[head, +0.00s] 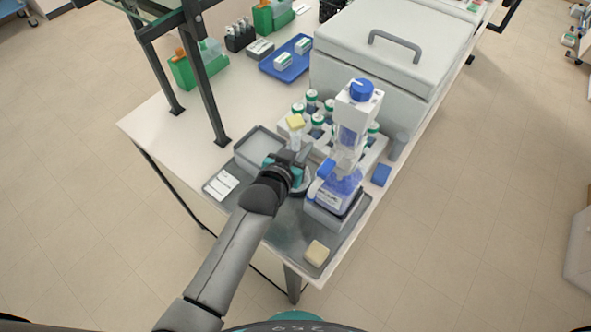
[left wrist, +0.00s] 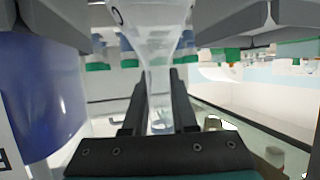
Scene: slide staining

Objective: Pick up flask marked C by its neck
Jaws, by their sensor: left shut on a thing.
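My left gripper (head: 295,160) is shut on the neck of a clear glass flask (left wrist: 158,95). In the left wrist view the two dark fingers (left wrist: 158,108) stand on either side of the narrow neck, and the glass widens toward the top of the picture. A dark mark shows at the upper edge, but I cannot read a letter. My gripper and arm hide most of the flask's body in the head view. My right gripper is not in view.
A blue-liquid dispenser bottle (head: 345,182) stands close right of the gripper. A rack of green-capped bottles (head: 312,112) is just behind. A grey tray (head: 258,148) lies left, and a beige block (head: 317,253) is in front. A large lidded box (head: 345,62) stands farther back.

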